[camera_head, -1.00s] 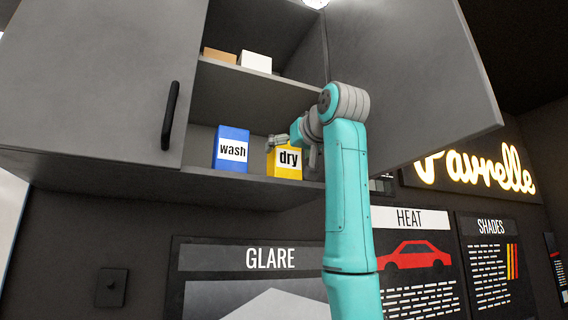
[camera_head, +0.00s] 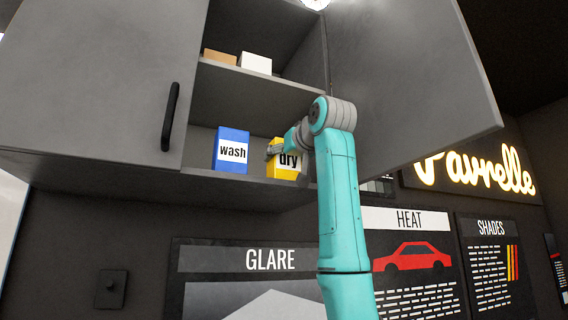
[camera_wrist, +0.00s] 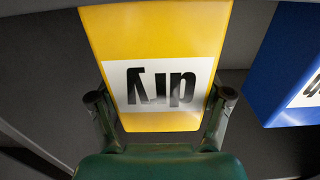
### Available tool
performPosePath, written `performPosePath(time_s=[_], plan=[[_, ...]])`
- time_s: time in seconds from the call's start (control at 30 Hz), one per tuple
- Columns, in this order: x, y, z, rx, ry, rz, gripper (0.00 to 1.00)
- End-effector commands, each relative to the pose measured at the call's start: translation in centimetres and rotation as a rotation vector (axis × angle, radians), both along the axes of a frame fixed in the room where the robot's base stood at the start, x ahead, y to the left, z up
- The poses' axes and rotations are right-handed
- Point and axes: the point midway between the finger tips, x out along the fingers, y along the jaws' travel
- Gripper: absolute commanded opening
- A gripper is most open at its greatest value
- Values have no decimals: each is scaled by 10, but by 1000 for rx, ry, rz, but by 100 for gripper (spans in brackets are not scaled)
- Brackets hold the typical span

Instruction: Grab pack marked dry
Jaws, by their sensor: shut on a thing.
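The yellow pack marked dry (camera_head: 283,171) stands on the lower shelf of the wall cabinet. My gripper (camera_head: 273,152) is at it, partly covering its front. In the wrist view the pack (camera_wrist: 157,45) appears upside down with its white "dry" label. My gripper (camera_wrist: 160,100) has one finger against each side of the pack and is shut on it. The pack's back and base are hidden.
A blue pack marked wash (camera_head: 231,150) stands just left of the dry pack; its edge also shows in the wrist view (camera_wrist: 287,65). The upper shelf (camera_head: 255,88) is above, holding a brown box (camera_head: 219,56) and a white box (camera_head: 256,63). The open cabinet door (camera_head: 410,75) is at right.

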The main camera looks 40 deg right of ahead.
Motion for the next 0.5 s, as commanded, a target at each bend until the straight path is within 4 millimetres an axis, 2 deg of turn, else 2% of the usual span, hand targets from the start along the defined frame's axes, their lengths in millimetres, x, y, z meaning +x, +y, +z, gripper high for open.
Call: performPosePath(time_s=[0.27, 0.37, 0.5], plan=[[-1, 0, 8, -1, -2, 0, 38], [-1, 0, 17, 0, -1, 0, 38], [-1, 1, 39, -1, -1, 0, 38]])
